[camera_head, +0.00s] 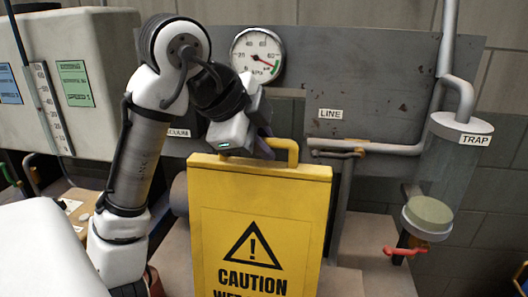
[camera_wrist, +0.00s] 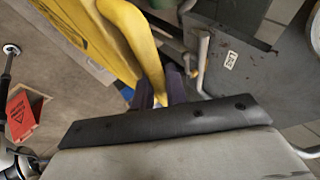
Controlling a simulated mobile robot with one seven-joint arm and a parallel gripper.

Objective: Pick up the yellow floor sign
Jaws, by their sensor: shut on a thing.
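The yellow floor sign (camera_head: 262,200) stands upright in front of me in the head view, with a black warning triangle and the word CAUTION. Its lower edge is cut off by the frame, so I cannot tell whether it touches the floor. My gripper (camera_head: 268,147) is at the handle on its top edge, reaching down from the upper left. In the wrist view the yellow handle (camera_wrist: 140,38) runs down between the dark fingers of my gripper (camera_wrist: 160,92), which are shut on it. The exact contact is partly hidden.
A grey panel (camera_head: 410,90) with a round gauge (camera_head: 257,55) stands behind the sign. A clear trap jar (camera_head: 443,175) with pipes and a red valve handle (camera_head: 405,251) is at the right. A pale tank (camera_head: 80,80) is at the left. A red object (camera_wrist: 20,116) lies on the floor.

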